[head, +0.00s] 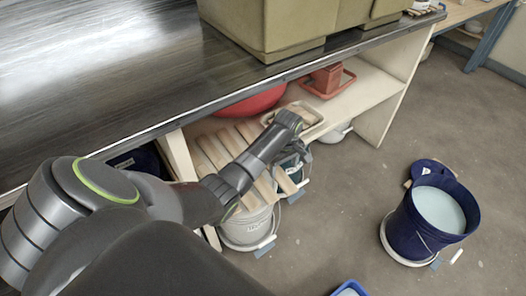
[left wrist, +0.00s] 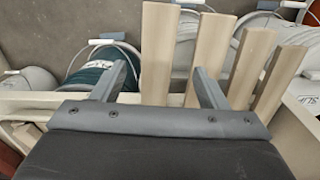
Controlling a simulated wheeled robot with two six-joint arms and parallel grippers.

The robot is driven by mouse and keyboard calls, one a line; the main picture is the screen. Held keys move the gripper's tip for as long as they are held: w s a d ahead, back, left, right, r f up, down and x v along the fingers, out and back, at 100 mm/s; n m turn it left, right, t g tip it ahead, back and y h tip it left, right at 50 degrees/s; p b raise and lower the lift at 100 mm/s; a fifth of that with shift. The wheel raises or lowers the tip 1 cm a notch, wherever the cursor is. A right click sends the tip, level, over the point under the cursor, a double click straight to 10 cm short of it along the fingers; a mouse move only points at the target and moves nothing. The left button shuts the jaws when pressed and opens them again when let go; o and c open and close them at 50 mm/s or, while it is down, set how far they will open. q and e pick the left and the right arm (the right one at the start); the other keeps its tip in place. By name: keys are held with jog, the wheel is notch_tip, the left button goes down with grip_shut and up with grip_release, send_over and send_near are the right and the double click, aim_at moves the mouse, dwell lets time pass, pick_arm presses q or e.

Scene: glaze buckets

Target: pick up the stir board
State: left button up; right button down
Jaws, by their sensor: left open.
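Several pale wooden stir boards lie side by side on the low shelf under the dark counter, their ends sticking out past its front edge; one shows at the front in the head view (head: 265,189). In the left wrist view, one board (left wrist: 157,45) stands out between my fingers, and a second (left wrist: 208,45) runs close by the right finger. More boards lie to the right. My left gripper (head: 302,150) is open over the shelf edge; its fingers also show in the left wrist view (left wrist: 163,78). I cannot tell whether they touch a board. My right gripper is out of view.
A white bucket (head: 245,232) and a teal bucket (left wrist: 92,72) stand below the shelf edge. A blue bucket of pale glaze (head: 412,228) stands on open floor at right. A red bowl (head: 252,102) and a terracotta pot (head: 326,77) sit on the shelf. The counter (head: 130,75) overhangs the shelf.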

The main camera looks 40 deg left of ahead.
aim_at(283, 178)
pick_arm(q)
jog(key=f+b, duration=0.1)
jog(key=f, duration=0.4)
jog(key=shift+w+a+f+b, duration=0.1)
jog(key=shift+w+f+b, duration=0.1)
jog(key=shift+f+b, duration=0.2)
jog(key=c, duration=1.3)
